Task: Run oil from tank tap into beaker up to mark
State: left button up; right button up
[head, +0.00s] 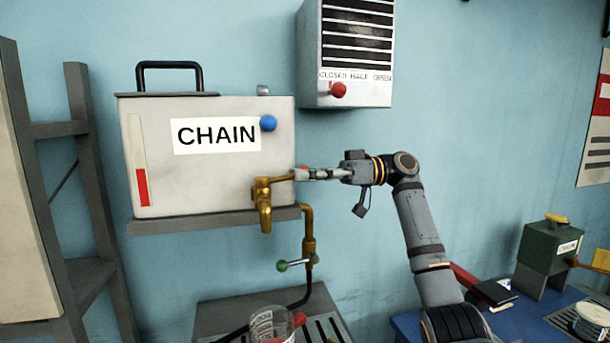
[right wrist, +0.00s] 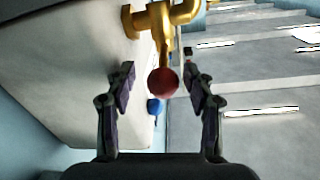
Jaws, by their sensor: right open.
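The tank labelled CHAIN (head: 230,185) stands on a wall shelf, with a brass tap (head: 264,205) at its lower front. My right gripper (head: 303,174) is at the tap's right side. In the right wrist view the jaws of my right gripper (right wrist: 159,76) are open, with the tap's red ball knob (right wrist: 162,82) between them and a gap on each side. The brass tap (right wrist: 160,20) is just ahead of it. The clear beaker (head: 268,324) stands below the tap, cut off by the bottom edge, so its mark and contents cannot be made out. My left gripper is not in view.
A brass pipe (head: 308,225) with a green-knobbed valve (head: 283,266) runs down right of the tap. A vent box (head: 350,60) with a red knob hangs above. A blue bench (head: 510,322) with a small green tank (head: 548,248) is at right. A grey rack (head: 85,190) is at left.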

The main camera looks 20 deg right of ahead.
jog(key=shift+a, duration=0.15)
jog(key=v, duration=1.2)
